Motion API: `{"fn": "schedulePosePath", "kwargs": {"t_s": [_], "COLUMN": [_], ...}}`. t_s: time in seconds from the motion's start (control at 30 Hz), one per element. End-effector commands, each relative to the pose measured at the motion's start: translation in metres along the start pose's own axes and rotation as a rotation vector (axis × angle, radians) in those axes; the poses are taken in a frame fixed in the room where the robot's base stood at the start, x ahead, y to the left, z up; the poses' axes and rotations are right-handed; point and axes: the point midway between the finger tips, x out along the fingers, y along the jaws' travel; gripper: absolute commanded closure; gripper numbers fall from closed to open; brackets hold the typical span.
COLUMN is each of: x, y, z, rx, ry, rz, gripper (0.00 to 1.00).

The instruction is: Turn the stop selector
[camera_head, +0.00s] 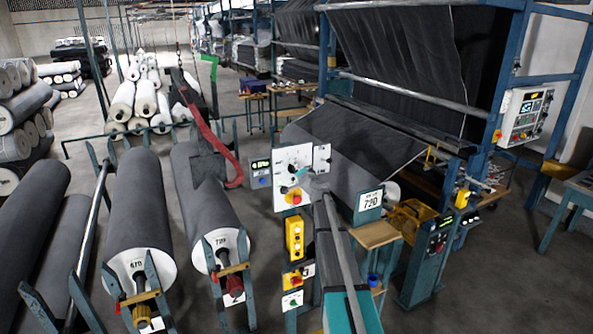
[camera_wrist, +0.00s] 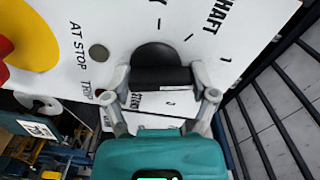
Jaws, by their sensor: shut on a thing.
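A white control panel (camera_head: 284,160) stands upright in the middle of the head view. In the wrist view the same panel (camera_wrist: 235,45) fills the top, with printed words such as "AT STOP", "TRIP" and "SHAFT" and short tick marks. A black round selector knob (camera_wrist: 158,58) with a raised grip bar sits on it. My gripper (camera_wrist: 160,82) is shut on this knob, one finger at each end of the bar. In the head view my gripper (camera_head: 310,183) is against the panel's lower right, and the knob is hidden there.
A red knob on a yellow disc (camera_wrist: 28,35) is close left of my gripper; it also shows in the head view (camera_head: 293,196). A yellow button box (camera_head: 294,238) hangs below the panel.

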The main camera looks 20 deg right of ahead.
Motion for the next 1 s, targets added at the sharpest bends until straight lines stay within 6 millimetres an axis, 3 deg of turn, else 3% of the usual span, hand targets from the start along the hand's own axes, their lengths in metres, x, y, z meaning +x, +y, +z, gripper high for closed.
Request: {"fn": "schedulePosePath", "kwargs": {"t_s": [0.6,1.0], "x": [-0.0008,-0.0012], "y": [0.0014,0.0020], "z": [0.0030,0.0035], "rx": [-0.560,-0.726], "ry": [-0.002,-0.002], "rz": [0.000,0.000], "gripper": [0.74,0.74]}}
